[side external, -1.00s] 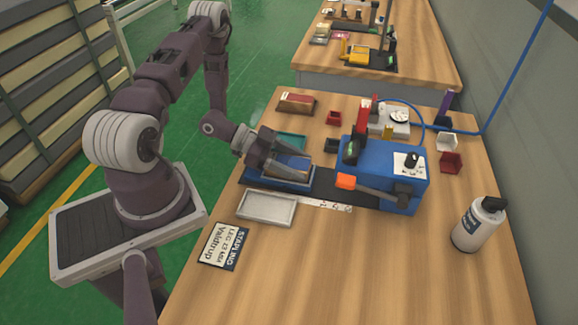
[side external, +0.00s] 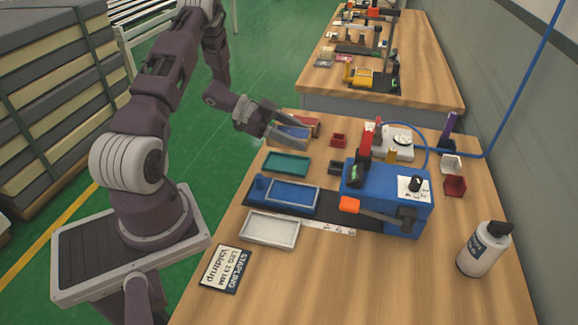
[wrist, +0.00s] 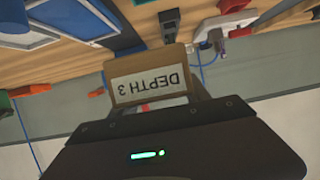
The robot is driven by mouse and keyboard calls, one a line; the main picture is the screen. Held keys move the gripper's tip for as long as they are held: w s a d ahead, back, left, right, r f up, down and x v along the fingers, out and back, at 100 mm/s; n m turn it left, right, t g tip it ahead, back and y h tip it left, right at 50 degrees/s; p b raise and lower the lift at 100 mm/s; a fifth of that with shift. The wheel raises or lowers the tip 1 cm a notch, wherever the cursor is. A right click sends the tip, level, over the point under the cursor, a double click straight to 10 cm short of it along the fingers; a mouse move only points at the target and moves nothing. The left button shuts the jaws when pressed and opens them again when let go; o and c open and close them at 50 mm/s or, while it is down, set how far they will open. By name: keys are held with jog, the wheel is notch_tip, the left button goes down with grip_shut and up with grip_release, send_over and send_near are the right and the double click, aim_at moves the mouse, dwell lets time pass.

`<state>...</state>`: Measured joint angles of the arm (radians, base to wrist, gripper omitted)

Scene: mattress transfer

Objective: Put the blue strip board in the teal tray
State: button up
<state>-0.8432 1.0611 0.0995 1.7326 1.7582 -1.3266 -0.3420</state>
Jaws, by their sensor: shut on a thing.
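My gripper (side external: 284,132) is at the far left corner of the table in the side external view, shut on a board whose blue face (side external: 294,131) shows between the fingers. In the wrist view a brown piece (wrist: 150,83) with a white label reading "DEPTH 3" upside down sits right in front of my gripper; it looks like the held board. The fingertips are hard to make out there. The teal tray (side external: 287,163) lies flat and empty on the table, nearer the camera than my gripper and apart from it.
A reddish-brown item (side external: 313,123) lies right behind the held board; contact is unclear. The blue tray (side external: 291,193) and white tray (side external: 268,230) stand in front of the teal tray. Small red (side external: 338,140) and black bins and the blue machine (side external: 385,195) stand to the right.

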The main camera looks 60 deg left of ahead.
aim_at(295, 132)
jog(key=a, duration=0.1)
jog(key=a+f, duration=0.1)
jog(key=shift+w+a, duration=0.35)
jog(key=shift+w, duration=0.05)
notch_tip(295, 132, down, 9)
jog(key=shift+f, duration=0.1)
